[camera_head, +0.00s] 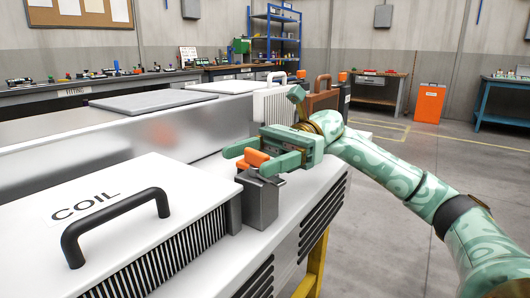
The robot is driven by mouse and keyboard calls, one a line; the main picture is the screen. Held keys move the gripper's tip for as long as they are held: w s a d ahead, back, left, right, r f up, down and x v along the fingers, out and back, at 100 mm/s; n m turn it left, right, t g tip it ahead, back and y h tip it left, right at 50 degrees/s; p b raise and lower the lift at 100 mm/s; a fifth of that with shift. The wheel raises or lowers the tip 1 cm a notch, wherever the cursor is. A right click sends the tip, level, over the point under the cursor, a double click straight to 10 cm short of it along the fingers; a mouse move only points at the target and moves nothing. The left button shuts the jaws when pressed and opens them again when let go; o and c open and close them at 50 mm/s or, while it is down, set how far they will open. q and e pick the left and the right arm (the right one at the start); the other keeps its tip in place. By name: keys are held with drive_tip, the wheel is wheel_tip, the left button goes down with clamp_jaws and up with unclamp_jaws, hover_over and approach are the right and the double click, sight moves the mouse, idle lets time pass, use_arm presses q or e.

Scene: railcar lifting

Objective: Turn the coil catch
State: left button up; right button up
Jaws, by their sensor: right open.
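The coil catch is an orange lever (253,158) on top of a grey metal block (260,203). The block stands at the right end of the white coil unit (140,195), which bears the label COIL and a black handle (115,220). My right gripper (249,160) is open, with its green fingers on either side of the orange lever. The gripper hides part of the lever, and I cannot tell whether the fingers touch it. My left gripper is out of view.
Behind the coil unit are a grey lid (150,101), a white finned unit (272,106) and a brown unit (322,98) with more orange catches. A yellow stand (313,268) shows below the white housing.

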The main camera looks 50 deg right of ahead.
drive_tip(key=shift+d+r, duration=0.1)
drive_tip(key=shift+d, duration=0.3)
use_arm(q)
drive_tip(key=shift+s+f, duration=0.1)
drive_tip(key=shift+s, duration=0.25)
use_arm(e)
drive_tip(key=s+d, duration=0.2)
drive_tip(key=d, duration=1.3)
drive_tip(key=shift+d, duration=0.15)
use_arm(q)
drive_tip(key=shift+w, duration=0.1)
